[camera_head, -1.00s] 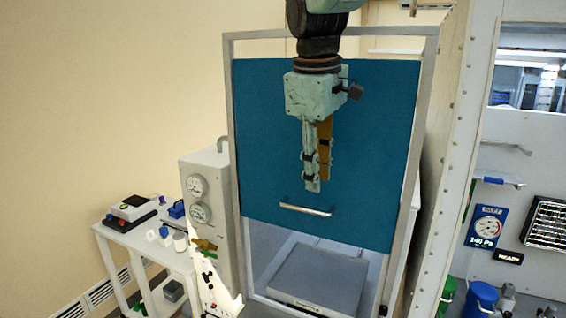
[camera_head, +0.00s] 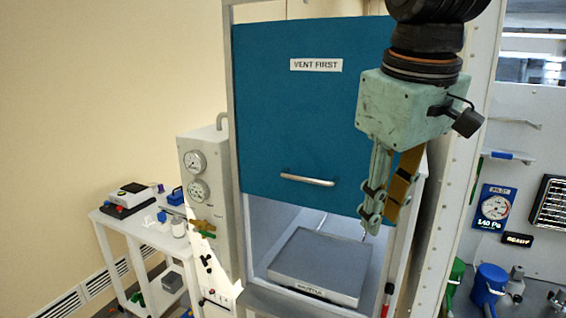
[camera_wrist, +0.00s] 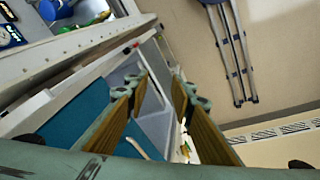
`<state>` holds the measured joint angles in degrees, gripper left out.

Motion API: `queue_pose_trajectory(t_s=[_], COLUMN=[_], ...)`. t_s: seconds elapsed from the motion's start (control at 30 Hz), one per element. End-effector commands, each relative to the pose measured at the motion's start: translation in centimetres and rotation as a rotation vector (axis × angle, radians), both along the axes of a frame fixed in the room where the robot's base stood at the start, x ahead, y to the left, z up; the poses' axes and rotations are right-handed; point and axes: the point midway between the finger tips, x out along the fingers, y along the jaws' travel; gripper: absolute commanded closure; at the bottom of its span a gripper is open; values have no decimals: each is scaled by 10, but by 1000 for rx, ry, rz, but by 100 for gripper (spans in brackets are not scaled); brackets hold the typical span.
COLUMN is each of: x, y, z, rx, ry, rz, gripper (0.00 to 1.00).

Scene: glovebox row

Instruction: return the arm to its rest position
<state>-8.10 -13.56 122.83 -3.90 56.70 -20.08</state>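My gripper (camera_head: 383,218) hangs tilted in front of the right side of the blue glovebox sash (camera_head: 270,110), fingers pointing down. In the wrist view my gripper (camera_wrist: 163,86) has its two fingers apart, with a clear gap and nothing held between them. The sash carries a "VENT FIRST" label (camera_head: 316,65) and a bar handle (camera_head: 308,180); the fingers are to the right of the handle. My upper arm links are mostly out of frame at the top.
Below the sash, a grey balance-like plate (camera_head: 318,262) sits in the open chamber. A gauge panel (camera_head: 207,200) and a white cart (camera_head: 150,233) stand left. A frame post (camera_head: 465,150) is close right of my gripper; a blue bin (camera_head: 489,283) stands beyond.

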Motion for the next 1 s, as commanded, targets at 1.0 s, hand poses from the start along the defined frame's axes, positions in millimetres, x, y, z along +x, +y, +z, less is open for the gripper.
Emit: queue_pose_trajectory(t_s=[1.0], x=[-172], y=[-40], z=[-152], rx=[156], ry=[-88], rz=[-447], gripper=[77])
